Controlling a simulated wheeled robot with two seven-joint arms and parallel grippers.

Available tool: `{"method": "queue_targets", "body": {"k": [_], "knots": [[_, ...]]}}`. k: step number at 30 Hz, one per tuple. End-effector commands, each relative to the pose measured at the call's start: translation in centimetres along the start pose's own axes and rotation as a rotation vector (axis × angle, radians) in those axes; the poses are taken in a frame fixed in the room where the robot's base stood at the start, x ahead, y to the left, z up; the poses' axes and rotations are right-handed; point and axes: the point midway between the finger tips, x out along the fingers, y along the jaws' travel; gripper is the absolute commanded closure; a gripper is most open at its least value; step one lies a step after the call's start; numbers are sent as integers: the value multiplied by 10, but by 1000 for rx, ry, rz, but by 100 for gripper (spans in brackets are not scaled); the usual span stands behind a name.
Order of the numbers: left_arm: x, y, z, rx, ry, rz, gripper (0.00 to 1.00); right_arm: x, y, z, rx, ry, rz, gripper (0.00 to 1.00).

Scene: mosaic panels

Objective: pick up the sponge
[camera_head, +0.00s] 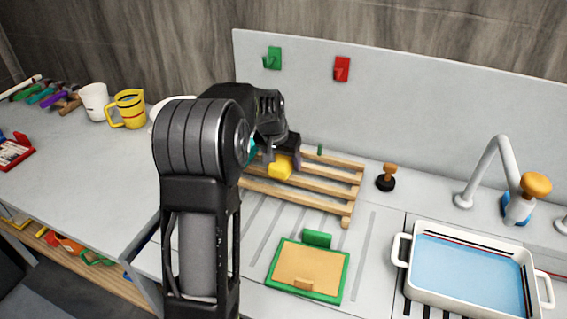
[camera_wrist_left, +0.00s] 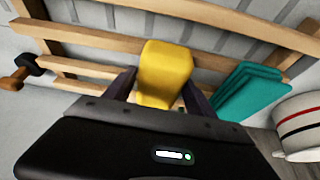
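The yellow sponge (camera_head: 281,167) is at the wooden slatted rack (camera_head: 345,194), below my left gripper (camera_head: 285,156). In the left wrist view the sponge (camera_wrist_left: 165,72) sits between the two dark fingers of my left gripper (camera_wrist_left: 160,88). The fingers lie against its two sides, so the gripper looks shut on it. The slats pass behind the sponge in that view; whether it touches them I cannot tell. My left forearm hides the rack's left part in the head view. My right gripper is not in view.
Teal folded pieces (camera_wrist_left: 250,92) and a striped white dish (camera_wrist_left: 300,128) are close to my left gripper. A green-rimmed board (camera_head: 342,285), a dark stopper with a wooden knob (camera_head: 387,178), a water-filled tub (camera_head: 402,262) and a faucet (camera_head: 489,160) stand to the right.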

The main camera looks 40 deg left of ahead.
Motion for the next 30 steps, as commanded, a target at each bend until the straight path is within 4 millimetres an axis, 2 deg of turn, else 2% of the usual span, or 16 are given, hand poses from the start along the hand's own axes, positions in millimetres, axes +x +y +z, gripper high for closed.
{"method": "queue_targets", "body": {"k": [2,17,25,28,30], "knots": [[0,0,0,0,0,0,43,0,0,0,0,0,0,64],[0,0,0,0,0,0,84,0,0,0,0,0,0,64],[-2,0,-1,1,0,0,84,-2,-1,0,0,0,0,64],[-8,1,-4,1,1,1,84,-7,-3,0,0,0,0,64],[-14,0,-7,1,4,1,84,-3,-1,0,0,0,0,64]]}}
